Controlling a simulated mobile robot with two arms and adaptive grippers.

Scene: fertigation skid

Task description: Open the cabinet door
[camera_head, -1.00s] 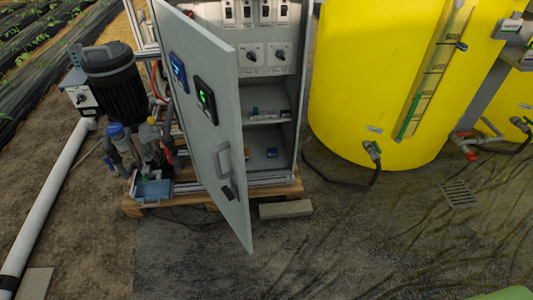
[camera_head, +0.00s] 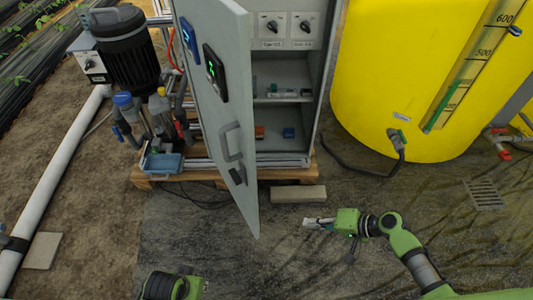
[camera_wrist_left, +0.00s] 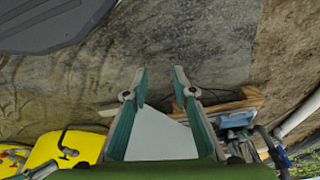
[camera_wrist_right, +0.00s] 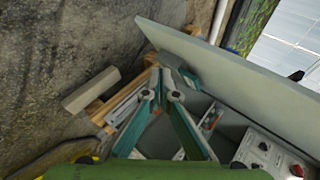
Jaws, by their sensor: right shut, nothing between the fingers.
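The grey cabinet door (camera_head: 215,110) stands partly open, swung out toward me, with a grey handle (camera_head: 231,142) on its outer face. The cabinet (camera_head: 285,150) shows its interior to the right of the door. My right gripper (camera_head: 308,223) is shut and empty, low and to the right of the door's free edge, apart from it. In the right wrist view the fingertips (camera_wrist_right: 160,72) are close together, with the door panel (camera_wrist_right: 235,75) beyond. My left gripper (camera_wrist_left: 160,72) is open and empty in the left wrist view; its fingers are outside the head view.
A yellow tank (camera_head: 410,70) stands right of the cabinet. A block (camera_head: 298,194) lies on the ground before the wooden pallet (camera_head: 145,181). A black pump motor (camera_head: 125,50) and white pipe (camera_head: 55,175) are at left. Ground in front is mostly clear.

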